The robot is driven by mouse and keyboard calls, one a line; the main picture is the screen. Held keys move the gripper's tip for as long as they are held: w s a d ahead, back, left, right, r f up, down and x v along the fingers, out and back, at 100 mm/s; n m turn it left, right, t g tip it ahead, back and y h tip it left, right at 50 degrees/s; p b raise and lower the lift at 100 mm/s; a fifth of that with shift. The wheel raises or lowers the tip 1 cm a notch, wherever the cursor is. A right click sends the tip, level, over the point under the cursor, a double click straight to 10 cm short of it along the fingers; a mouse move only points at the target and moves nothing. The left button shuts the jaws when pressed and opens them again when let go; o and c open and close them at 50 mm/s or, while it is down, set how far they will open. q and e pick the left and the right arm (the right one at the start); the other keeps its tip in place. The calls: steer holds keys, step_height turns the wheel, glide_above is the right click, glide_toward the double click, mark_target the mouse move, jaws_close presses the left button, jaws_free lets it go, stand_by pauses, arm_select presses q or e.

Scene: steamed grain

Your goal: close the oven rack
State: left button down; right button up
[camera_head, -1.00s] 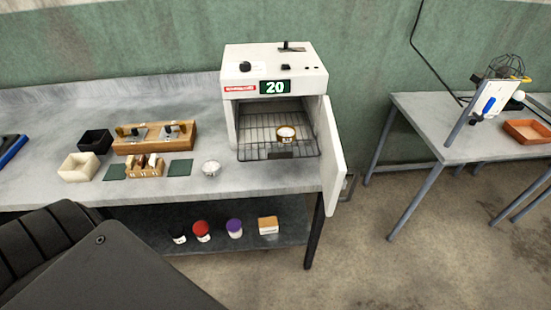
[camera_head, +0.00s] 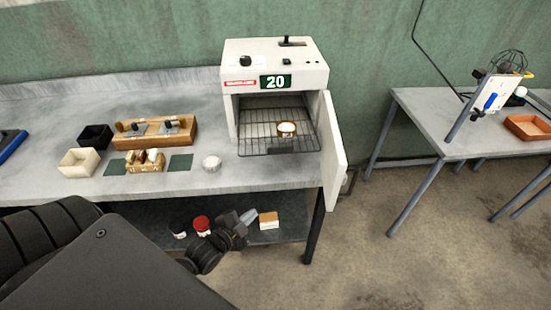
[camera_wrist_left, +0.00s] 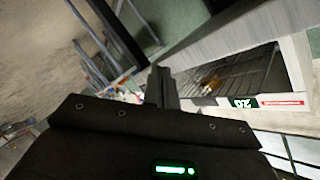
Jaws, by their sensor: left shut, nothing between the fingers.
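The white oven (camera_head: 275,60) stands on the grey bench with its door (camera_head: 333,150) swung open to the right; its display reads 20. The wire oven rack (camera_head: 262,140) is pulled out part way, its front edge at the oven mouth. A small round container with a light top (camera_head: 287,129) sits on the rack. My left gripper (camera_head: 249,216) is shut and empty, below and in front of the bench edge, apart from the rack. My right gripper is not in view.
The lower shelf holds a red-lidded jar (camera_head: 201,224) and an orange-white box (camera_head: 268,220). A second table (camera_head: 440,115) is at right.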

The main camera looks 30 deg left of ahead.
arm_select(q)
step_height(320, 180, up, 15)
steer(key=d+m+t+h, duration=0.2)
steer(key=m+t, duration=0.1)
steer(key=m, duration=0.5)
steer(key=m+p, duration=0.1)
steer(key=p, duration=0.3)
glide_toward(284, 150)
steer(key=w+d, duration=0.3)
steer(key=d, duration=0.1)
steer(key=shift+w+a+p, duration=0.65)
steer(key=shift+w+a, duration=0.75)
steer(key=shift+a, duration=0.05)
steer(key=shift+w, duration=0.1)
